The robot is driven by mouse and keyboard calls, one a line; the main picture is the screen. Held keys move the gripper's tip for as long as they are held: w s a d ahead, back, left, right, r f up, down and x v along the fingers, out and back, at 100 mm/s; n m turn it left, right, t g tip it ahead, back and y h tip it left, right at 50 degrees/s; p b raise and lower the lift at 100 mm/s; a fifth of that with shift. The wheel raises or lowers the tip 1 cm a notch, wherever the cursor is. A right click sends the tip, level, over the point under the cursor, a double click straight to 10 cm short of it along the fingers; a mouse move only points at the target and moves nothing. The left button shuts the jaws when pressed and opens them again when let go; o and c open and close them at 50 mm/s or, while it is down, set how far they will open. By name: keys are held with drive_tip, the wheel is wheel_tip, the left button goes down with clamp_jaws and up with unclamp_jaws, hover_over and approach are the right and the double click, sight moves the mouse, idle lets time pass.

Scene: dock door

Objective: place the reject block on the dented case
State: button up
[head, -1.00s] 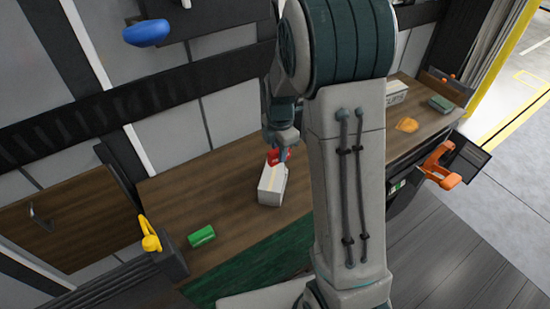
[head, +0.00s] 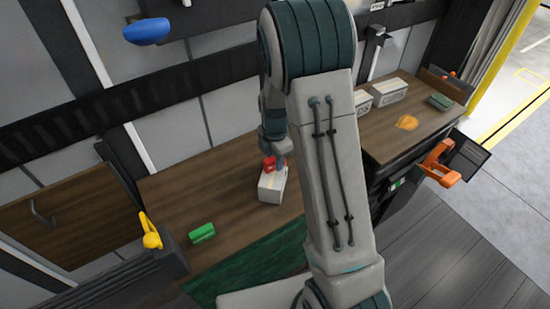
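The red block (head: 269,164), which looks like the reject block, is at the tip of my gripper (head: 275,161). One finger shows along its right side; the other is hidden, and the gripper looks shut on the block. The block is over the back part of the top of a white case (head: 272,187) with a pale tape strip, on the wooden bench. I cannot tell whether block and case touch. No dent can be made out on this case at this size.
A green block (head: 202,233) and a yellow-handled thing (head: 150,233) are at the bench's left. Two more white cases (head: 390,92) (head: 363,103), an orange patch (head: 406,122) and a grey-green box (head: 440,102) are at the right. My arm hides the bench's middle.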

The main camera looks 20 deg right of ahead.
drive_tip(key=shift+o, duration=0.2)
drive_tip(key=shift+r, duration=0.15)
drive_tip(key=shift+r+p, duration=0.2)
drive_tip(key=shift+p, duration=0.1)
wheel_tip(320, 180, up, 11)
drive_tip(key=s+r+m+t, duration=0.1)
drive_tip(key=s+r+m, duration=0.3)
drive_tip(key=s+m, duration=0.6)
drive_tip(key=s+r+m+t, duration=0.2)
drive_tip(key=s+r+m, duration=0.1)
drive_tip(key=s+m, duration=0.8)
drive_tip(key=shift+s+r+m+b, duration=0.15)
drive_tip(key=shift+r+m+b, duration=0.15)
drive_tip(key=shift+r+m, duration=0.1)
drive_tip(key=shift+a, duration=0.15)
drive_tip(key=shift+c, duration=0.5)
